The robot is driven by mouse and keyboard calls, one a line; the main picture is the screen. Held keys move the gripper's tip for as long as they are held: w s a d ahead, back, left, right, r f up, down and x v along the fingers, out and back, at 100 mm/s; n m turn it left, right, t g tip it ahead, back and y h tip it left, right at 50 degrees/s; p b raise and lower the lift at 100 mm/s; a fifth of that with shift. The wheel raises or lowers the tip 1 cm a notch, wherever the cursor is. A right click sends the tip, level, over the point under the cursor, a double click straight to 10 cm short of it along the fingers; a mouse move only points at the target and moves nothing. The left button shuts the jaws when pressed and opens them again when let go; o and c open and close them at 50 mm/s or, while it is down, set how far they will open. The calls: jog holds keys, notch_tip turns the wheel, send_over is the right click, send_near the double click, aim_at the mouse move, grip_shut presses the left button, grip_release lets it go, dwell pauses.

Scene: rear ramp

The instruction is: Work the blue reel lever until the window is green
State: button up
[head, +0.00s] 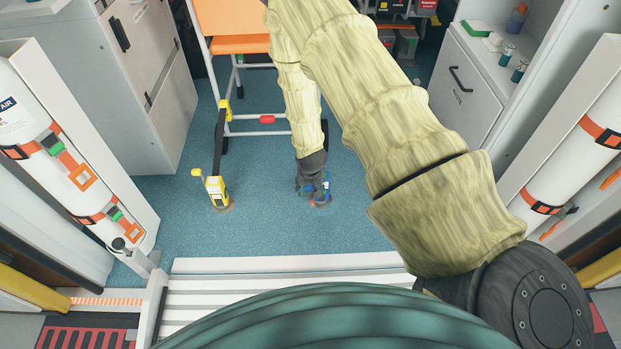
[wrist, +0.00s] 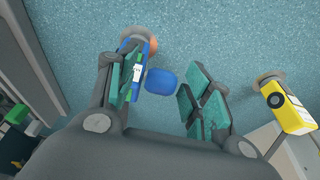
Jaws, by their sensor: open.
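The blue reel (head: 321,198) stands on the floor on an orange-brown round base, partly hidden by my gripper (head: 312,186) in the head view. In the wrist view the blue reel (wrist: 151,47) is beside my left finger, which covers part of it. A rounded blue lever end (wrist: 161,81) shows between my two open fingers (wrist: 163,90), with a gap to the right finger. Whether the left finger touches the reel, I cannot tell. A small white patch and green bits show on the reel; the window's colour cannot be told for sure.
A yellow reel (head: 217,190) with its own lever stands to the left, with a dark strap up to an orange chair (head: 240,44). It is at the right in the wrist view (wrist: 289,112). Cabinets flank the blue floor (head: 265,225). A ramp edge lies in front.

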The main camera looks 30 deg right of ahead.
jog(key=v, duration=1.1)
